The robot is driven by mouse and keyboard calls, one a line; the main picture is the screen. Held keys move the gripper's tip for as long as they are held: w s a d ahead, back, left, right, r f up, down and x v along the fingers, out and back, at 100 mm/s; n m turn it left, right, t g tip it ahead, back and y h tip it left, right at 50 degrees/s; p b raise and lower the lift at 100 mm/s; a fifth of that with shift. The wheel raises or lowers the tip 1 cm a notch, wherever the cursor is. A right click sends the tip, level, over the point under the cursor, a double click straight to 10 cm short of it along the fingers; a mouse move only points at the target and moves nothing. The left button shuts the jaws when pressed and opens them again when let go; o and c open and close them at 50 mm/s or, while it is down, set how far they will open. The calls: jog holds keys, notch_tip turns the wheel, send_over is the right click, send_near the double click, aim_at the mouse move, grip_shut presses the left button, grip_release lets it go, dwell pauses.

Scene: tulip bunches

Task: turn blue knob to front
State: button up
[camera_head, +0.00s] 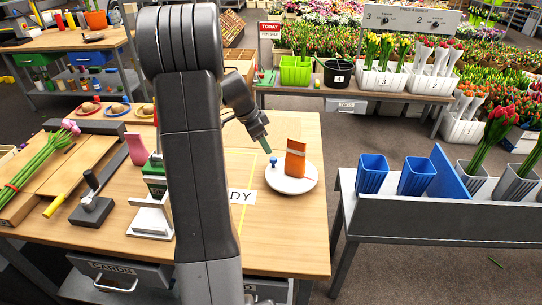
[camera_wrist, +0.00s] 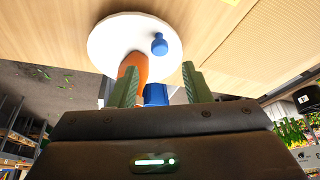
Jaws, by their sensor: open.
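A round white disc (camera_head: 300,186) lies on the right part of the wooden table. A small blue knob (camera_head: 273,161) stands near its left edge, and an orange upright block (camera_head: 295,160) stands beside it. My gripper (camera_head: 265,145) is just above and left of the knob, its green finger pointing down. In the wrist view the open green fingers (camera_wrist: 161,68) frame a gap. The knob (camera_wrist: 159,46) shows on the white disc (camera_wrist: 108,40), beyond the fingertips and apart from them. The orange block (camera_wrist: 134,66) is partly hidden by the left finger.
A second blue shape (camera_wrist: 155,95) shows between the fingers; I cannot tell what it is. A partly hidden sign (camera_head: 242,197) lies left of the disc. A white stand (camera_head: 152,215) is further left. Blue bins (camera_head: 416,177) stand on a separate bench at right.

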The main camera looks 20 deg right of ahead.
aim_at(273, 158)
jog(key=x, duration=0.7)
grip_shut()
